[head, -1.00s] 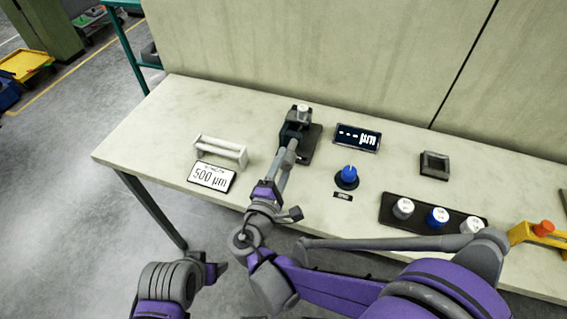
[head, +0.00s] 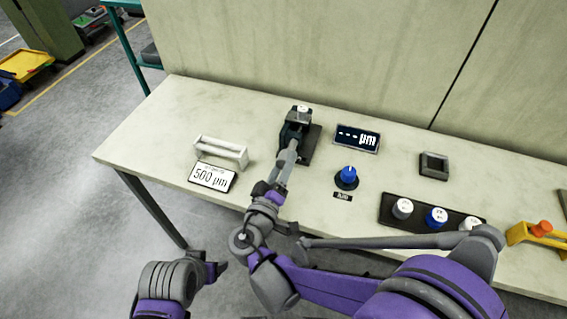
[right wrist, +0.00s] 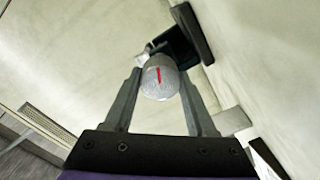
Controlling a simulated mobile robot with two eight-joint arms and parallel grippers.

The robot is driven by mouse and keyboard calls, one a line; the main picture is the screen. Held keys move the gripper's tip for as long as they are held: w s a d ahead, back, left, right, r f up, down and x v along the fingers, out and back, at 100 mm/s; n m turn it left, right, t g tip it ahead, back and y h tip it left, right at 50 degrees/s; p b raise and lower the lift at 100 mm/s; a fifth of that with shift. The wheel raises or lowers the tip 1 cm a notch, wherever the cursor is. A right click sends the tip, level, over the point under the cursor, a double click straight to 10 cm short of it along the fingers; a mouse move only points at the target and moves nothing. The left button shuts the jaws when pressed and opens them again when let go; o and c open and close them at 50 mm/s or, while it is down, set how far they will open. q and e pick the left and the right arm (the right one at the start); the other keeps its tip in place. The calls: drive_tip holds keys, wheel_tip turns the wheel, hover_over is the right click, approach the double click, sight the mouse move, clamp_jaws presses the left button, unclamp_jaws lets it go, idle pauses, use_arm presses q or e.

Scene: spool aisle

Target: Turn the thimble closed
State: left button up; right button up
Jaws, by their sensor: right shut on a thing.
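The thimble (right wrist: 160,80) is a grey round knob with a red line on its end face. In the right wrist view it sits between the fingers of my right gripper (right wrist: 160,84), which is shut on it. In the head view my right gripper (head: 290,150) reaches the front of the dark micrometer stand (head: 312,140) and hides the thimble there. A light grey piece (head: 301,113) sits on top of the stand's far end. The display (head: 357,138) beside it shows dashes and µm.
A card reading 500 µm (head: 212,177) lies by a white rack (head: 221,150) to the left. A blue knob (head: 347,176), a dark tray (head: 390,212) of capped pieces, a small grey block (head: 434,165) and a yellow holder (head: 537,234) are to the right.

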use_arm(q)
drive_tip(key=shift+r, duration=0.2)
use_arm(e)
drive_tip(key=m, duration=0.6)
drive_tip(key=shift+r+m, duration=0.1)
drive_tip(key=shift+m, duration=0.2)
idle(0.3)
drive_tip(key=o, duration=1.4)
use_arm(q)
drive_tip(key=shift+s, duration=0.1)
use_arm(e)
drive_tip(key=shift+s, duration=0.1)
